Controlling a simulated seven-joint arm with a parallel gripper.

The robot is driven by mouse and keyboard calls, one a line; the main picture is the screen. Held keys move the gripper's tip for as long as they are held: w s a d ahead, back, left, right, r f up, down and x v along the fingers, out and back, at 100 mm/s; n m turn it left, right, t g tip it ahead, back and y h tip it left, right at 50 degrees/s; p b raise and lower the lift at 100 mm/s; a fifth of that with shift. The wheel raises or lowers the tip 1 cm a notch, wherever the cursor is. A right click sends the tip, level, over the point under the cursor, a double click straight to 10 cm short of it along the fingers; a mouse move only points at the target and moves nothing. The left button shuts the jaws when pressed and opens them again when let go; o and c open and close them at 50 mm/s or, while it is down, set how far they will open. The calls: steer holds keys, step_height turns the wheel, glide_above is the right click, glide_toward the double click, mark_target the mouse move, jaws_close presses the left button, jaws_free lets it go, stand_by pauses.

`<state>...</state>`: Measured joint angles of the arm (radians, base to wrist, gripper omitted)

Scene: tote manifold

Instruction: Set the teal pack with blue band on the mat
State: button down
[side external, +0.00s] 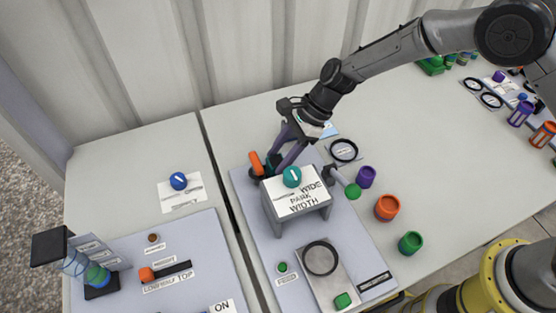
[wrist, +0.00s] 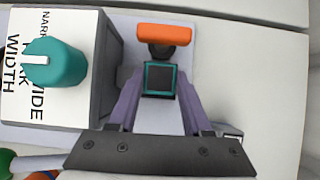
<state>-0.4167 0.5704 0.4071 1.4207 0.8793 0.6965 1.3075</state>
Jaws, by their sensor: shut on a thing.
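A teal block with a dark square top (wrist: 160,79) sits between the fingertips of my gripper (wrist: 160,88) in the wrist view; I take it for the teal pack. Its blue band does not show from above. In the side external view my gripper (side external: 276,160) points down behind the grey stand, with a small teal part (side external: 272,161) at its fingertips. The fingers are shut on the block. Whether its underside touches the panel is hidden. I cannot tell which surface is the mat.
A grey stand marked PARK WIDTH (side external: 310,198) with a teal knob (side external: 292,177) is close beside my gripper. An orange handle (wrist: 164,34) is just beyond the block. Purple (side external: 366,177), orange (side external: 387,207) and green cups (side external: 410,243) stand to the right. The back table is largely clear.

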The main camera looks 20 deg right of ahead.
mark_target(279, 159)
step_height(279, 159, up, 8)
steer(key=shift+r, duration=0.2)
steer(key=s+d+r, duration=0.2)
steer(key=d, duration=0.8)
steer(key=s+d+r, duration=0.1)
steer(key=d+r, duration=0.1)
steer(key=d, duration=0.9)
steer(key=w+a+f, duration=0.1)
steer(key=w+f, duration=0.2)
steer(key=w, duration=0.1)
steer(key=w+a+f, duration=0.1)
steer(key=w+f, duration=0.2)
steer(key=w, duration=0.1)
steer(key=w+a+f, duration=0.1)
steer(key=w+f, duration=0.2)
steer(key=w, duration=0.1)
steer(key=shift+w+a+f, duration=0.25)
steer(key=shift+w+f, duration=0.25)
steer(key=shift+f, duration=1.55)
steer(key=shift+f, duration=0.15)
